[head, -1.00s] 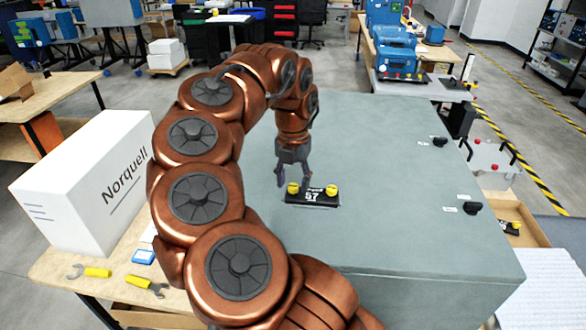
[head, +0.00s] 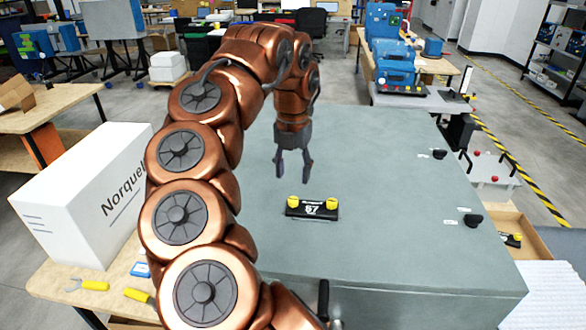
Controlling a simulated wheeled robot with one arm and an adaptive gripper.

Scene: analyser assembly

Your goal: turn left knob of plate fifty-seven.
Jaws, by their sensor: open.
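Plate fifty-seven (head: 312,211) is a small black plate lying on top of the grey-green cabinet (head: 390,240). Its printed number is small and hard to read now. It carries two yellow knobs, the left knob (head: 293,202) and the right knob (head: 331,203). My gripper (head: 293,180) points down with its fingers apart and empty. In the picture its fingertips are just above the left knob, with a gap between them. How high the fingertips are over the cabinet top is hard to tell.
Two black knobs with white labels, a far one (head: 439,154) and a near one (head: 473,220), sit at the cabinet's right edge. Another black plate with a yellow knob (head: 511,240) lies in a wooden tray at right. A white Norquell box (head: 75,205) stands at left.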

